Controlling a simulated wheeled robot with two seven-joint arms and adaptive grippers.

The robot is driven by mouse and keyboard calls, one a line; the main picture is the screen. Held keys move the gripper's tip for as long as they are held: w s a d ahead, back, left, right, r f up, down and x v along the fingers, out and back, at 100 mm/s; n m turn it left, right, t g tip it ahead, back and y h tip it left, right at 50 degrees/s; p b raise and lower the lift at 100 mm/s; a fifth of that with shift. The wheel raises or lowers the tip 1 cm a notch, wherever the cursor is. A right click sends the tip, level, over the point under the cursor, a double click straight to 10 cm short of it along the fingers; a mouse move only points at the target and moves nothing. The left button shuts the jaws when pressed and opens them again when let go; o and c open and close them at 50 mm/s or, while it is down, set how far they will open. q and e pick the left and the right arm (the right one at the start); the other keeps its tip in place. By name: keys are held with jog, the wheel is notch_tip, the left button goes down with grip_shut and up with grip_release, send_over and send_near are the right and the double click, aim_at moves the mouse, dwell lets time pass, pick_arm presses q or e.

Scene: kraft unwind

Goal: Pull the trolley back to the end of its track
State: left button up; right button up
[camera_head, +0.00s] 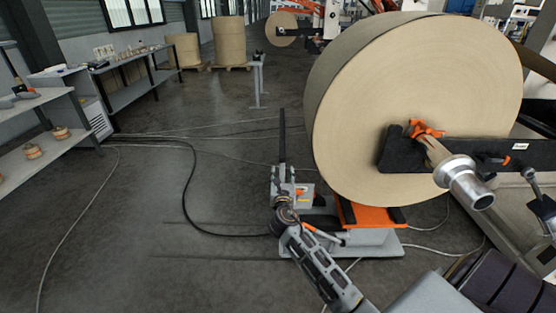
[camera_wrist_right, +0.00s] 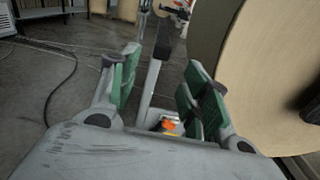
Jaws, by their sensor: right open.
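The trolley has a grey base (camera_head: 372,245) and an orange top (camera_head: 372,215), and sits under the big paper roll. Its upright post has a dark upper part (camera_head: 282,135). In the right wrist view the grey post (camera_wrist_right: 151,82) shows between my fingers, with a black top (camera_wrist_right: 163,42). My right gripper (camera_head: 284,188) is open at the post, and it also shows in the wrist view (camera_wrist_right: 164,62). Its green-padded fingers stand apart on either side of the post in that view; contact cannot be told. My left gripper is not in view.
The paper roll (camera_head: 420,100) fills the right, with a black arm (camera_head: 455,151) and metal chuck (camera_head: 465,182) before it. Thin track lines (camera_head: 215,226) run left along the floor. A black cable (camera_head: 188,190) curves across them.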

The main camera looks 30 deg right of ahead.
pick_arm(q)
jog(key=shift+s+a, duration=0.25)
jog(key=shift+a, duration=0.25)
pick_arm(e)
jog(key=shift+s+d+r, duration=0.1)
jog(key=shift+r, duration=0.5)
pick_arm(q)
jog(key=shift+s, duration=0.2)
